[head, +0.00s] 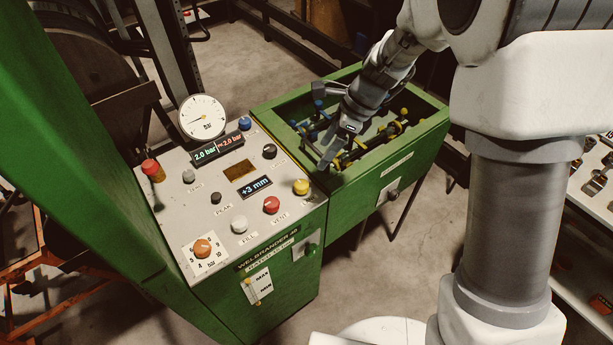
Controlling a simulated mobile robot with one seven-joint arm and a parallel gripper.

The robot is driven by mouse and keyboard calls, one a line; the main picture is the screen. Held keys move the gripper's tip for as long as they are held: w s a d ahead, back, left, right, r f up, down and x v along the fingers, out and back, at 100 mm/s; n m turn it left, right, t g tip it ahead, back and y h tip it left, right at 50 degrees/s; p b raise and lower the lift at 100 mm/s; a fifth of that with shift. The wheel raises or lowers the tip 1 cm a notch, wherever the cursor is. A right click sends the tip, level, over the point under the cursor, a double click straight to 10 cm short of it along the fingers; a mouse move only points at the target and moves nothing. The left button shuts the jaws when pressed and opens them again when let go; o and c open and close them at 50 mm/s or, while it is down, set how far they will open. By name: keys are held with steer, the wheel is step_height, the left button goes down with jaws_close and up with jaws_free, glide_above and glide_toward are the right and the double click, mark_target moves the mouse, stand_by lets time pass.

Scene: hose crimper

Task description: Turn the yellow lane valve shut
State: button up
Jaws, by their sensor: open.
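A green open-topped box (398,165) on the right of the console holds dark rods and fittings with blue and yellow parts. A yellow fitting (392,130) and a yellow knob (404,112) show at the box's right side. Another yellow piece (336,163) shows near the front wall, close to my gripper. I cannot tell which of these is the yellow lane valve or how its handle is turned. My gripper (322,148) reaches down into the box, open, with its fingers over the left-middle part. My wrist hides part of the fittings, and contact cannot be made out.
The sloping panel (205,215) beside the box carries a yellow button (301,187), a red button (271,204), an orange dial (202,248), a red-topped knob (151,168) and a gauge (203,117). The box's green walls surround my gripper.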

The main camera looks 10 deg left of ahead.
mark_target(302, 183)
steer(key=x, duration=1.3)
steer(key=shift+f, duration=0.35)
jaws_close()
